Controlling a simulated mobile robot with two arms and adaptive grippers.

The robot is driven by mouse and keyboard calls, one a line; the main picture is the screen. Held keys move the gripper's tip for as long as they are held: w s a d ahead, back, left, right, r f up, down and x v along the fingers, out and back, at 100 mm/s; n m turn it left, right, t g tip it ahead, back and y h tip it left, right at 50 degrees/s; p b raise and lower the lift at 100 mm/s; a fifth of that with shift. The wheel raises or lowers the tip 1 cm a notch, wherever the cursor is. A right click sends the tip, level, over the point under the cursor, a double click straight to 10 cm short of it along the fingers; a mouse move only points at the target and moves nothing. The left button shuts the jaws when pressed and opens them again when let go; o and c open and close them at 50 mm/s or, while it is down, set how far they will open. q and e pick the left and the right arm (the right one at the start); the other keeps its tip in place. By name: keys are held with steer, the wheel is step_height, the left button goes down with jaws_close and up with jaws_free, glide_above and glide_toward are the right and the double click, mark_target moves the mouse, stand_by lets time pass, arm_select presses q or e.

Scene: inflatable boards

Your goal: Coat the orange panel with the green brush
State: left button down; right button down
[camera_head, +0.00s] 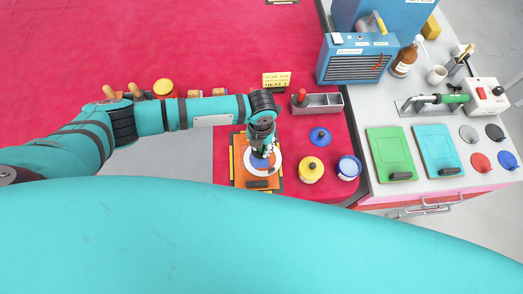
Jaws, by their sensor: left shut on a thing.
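The orange panel (240,178) lies on the red cloth near the middle, with a yellow border showing around it. A white ring-shaped patch (275,168) with a blue middle lies on it. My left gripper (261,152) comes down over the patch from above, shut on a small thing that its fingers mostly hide. I cannot tell whether this is the green brush, or whether it touches the surface. No green brush shows clearly elsewhere. My right gripper is not in view.
The white bench (440,133) at right holds green and teal boards.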

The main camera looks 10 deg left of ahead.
arm_select(q)
steer(key=shift+w+a+b, duration=0.2)
steer(key=shift+w+b, duration=0.1)
steer(key=shift+w, duration=0.5)
steer(key=shift+w+a+b, duration=0.25)
steer(key=shift+w, duration=0.5)
steer(key=shift+w+a+b, duration=0.2)
steer(key=shift+w+b, duration=0.1)
steer(key=shift+w, duration=0.5)
steer(key=shift+r, duration=0.1)
step_height(320, 180, up, 6)
steer(key=p, duration=0.4)
step_height(320, 180, up, 3)
steer(key=shift+s+f, duration=0.1)
